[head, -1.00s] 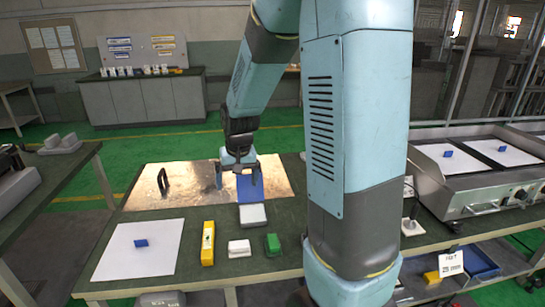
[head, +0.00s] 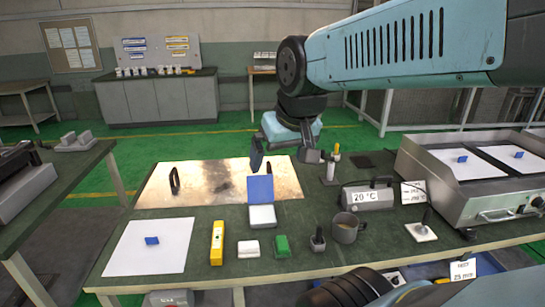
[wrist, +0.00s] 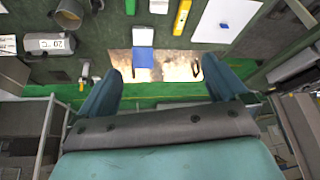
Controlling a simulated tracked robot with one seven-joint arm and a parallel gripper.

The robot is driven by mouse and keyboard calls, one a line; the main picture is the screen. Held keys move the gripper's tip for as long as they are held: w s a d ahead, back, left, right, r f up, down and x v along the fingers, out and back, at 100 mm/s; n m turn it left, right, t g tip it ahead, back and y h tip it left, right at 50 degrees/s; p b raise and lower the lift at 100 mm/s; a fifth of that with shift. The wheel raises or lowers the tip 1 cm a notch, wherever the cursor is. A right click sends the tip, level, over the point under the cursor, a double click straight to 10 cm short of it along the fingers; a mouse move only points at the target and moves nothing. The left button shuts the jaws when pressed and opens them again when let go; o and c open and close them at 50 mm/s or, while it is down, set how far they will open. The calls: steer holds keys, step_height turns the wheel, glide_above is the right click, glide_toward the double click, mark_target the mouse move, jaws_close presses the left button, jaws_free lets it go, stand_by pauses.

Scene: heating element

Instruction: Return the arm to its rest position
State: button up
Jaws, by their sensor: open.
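My arm is light blue and dark grey and reaches in from the right in the head view. My gripper (head: 288,160) is open and empty, raised above the back of the green workbench (head: 205,285). It hangs over the right part of the shiny metal plate (head: 215,178) and touches nothing that I can see. In the wrist view my gripper (wrist: 165,95) shows its two fingers spread wide, with the plate and a blue-lidded box between and beyond them.
The bench holds the open blue-lidded box (head: 261,215), a yellow tool (head: 217,242), a white block (head: 248,249), a green block (head: 282,246), a mug (head: 347,228), a 20 °C device (head: 368,197) and a paper sheet (head: 150,247). A heating unit (head: 485,180) stands right.

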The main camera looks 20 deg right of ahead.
steer(key=shift+s+a+r, duration=0.1)
steer(key=shift+s+r, duration=0.05)
steer(key=shift+s, duration=0.45)
steer(key=shift+s+r, duration=0.15)
steer(key=shift+s, duration=0.4)
stand_by(0.4)
steer(key=m+g, duration=0.3)
steer(key=g, duration=0.2)
glide_above(248, 243)
step_height(248, 243, down, 46)
steer(key=shift+s+r, duration=0.1)
steer(key=shift+s, duration=0.05)
steer(key=shift+f, duration=3.3)
